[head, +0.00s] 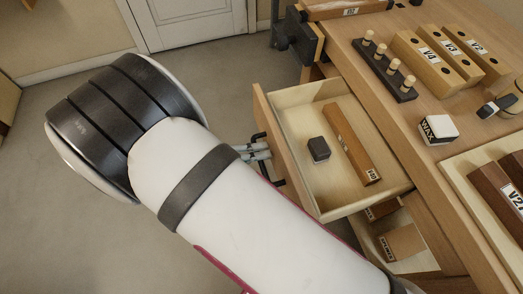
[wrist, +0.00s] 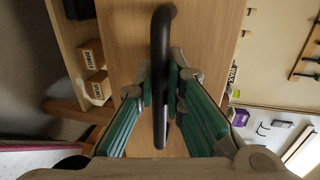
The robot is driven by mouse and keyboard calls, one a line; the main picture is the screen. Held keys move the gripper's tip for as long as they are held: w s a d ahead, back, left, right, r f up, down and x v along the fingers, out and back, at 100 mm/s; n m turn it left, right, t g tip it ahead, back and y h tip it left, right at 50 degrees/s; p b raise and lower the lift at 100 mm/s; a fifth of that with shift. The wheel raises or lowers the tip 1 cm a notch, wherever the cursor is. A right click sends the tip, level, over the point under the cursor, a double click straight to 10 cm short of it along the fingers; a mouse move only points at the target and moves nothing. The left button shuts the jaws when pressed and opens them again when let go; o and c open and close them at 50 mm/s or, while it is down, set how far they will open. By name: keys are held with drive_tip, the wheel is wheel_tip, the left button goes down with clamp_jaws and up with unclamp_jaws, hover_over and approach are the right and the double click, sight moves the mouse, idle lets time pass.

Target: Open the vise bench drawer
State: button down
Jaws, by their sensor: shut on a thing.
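The vise bench drawer (head: 290,99) stands pulled out from the bench in the head view. Inside it lie a long wooden block (head: 350,143) and a small dark block (head: 319,149). My gripper (head: 262,150) is at the outer side of the drawer front, mostly hidden behind my arm. In the wrist view my gripper (wrist: 162,95) has its two green-padded fingers on either side of the black drawer handle (wrist: 161,30), shut on it. The drawer front (wrist: 120,45) fills the middle of that view. The black vise (head: 297,36) is at the bench's far end.
The bench top (head: 395,28) holds labelled wooden blocks (head: 424,62), a dark peg rack (head: 383,70) and a wax box (head: 438,128). Below the drawer is an open shelf with small boxes (head: 402,243). The floor (head: 240,75) left of the drawer is clear.

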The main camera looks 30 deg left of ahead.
drive_tip(key=c, duration=1.7)
unclamp_jaws()
drive_tip(key=shift+o, duration=0.2)
drive_tip(key=shift+a, duration=0.1)
drive_tip(key=v, duration=0.7)
drive_tip(key=shift+s, duration=0.2)
drive_tip(key=shift+a, duration=0.1)
